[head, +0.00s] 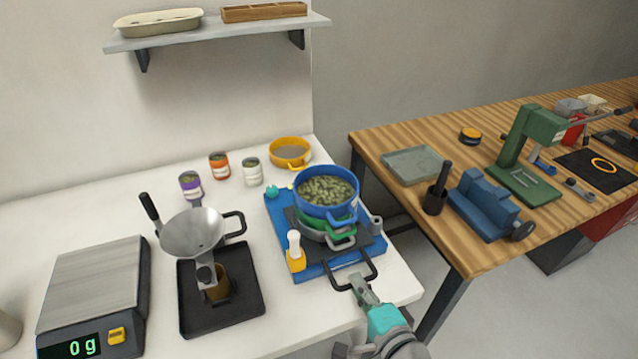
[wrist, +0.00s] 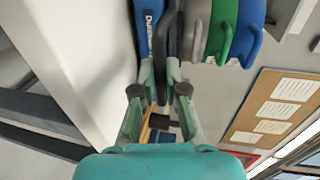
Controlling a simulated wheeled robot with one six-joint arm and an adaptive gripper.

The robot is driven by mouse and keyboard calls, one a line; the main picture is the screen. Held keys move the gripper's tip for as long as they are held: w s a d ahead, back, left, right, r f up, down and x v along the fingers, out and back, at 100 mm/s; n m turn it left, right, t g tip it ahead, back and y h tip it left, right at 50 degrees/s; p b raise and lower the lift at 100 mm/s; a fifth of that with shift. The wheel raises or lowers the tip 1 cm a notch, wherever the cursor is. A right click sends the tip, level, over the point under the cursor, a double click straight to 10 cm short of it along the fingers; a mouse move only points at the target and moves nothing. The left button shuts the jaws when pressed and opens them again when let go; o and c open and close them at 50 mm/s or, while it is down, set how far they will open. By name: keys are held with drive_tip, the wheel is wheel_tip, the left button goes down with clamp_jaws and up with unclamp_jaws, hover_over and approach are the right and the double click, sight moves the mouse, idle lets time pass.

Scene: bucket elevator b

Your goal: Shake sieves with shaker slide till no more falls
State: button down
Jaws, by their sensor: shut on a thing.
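A stack of sieves stands on the shaker: a blue sieve (head: 325,212) full of green pieces on top, a green sieve (head: 310,226) under it, and a grey one (head: 318,238) below. The stack sits on a dark sliding plate (head: 375,246) over a blue shaker base (head: 345,262). A black looped slide handle (head: 366,262) sticks out at the front. My gripper (head: 358,282) is shut on this handle. In the wrist view the handle (wrist: 172,40) runs up between the fingers (wrist: 160,80), with the sieve handles beside it. The lower sieves' contents are hidden.
Left of the shaker are a funnel (head: 196,232) over a black tray (head: 250,290) and a scale (head: 95,285) reading 0 g. Several small jars and a yellow sieve (head: 290,150) stand behind. A wooden bench (head: 450,235) with tools is to the right.

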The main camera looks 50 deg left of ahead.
drive_tip(key=shift+r+x, duration=0.2)
drive_tip(key=shift+x, duration=0.9)
drive_tip(key=shift+r+x, duration=0.15)
drive_tip(key=shift+x, duration=0.95)
drive_tip(key=c, duration=0.5)
unclamp_jaws()
drive_tip(key=shift+r, duration=0.1)
drive_tip(key=shift+v, duration=3.45)
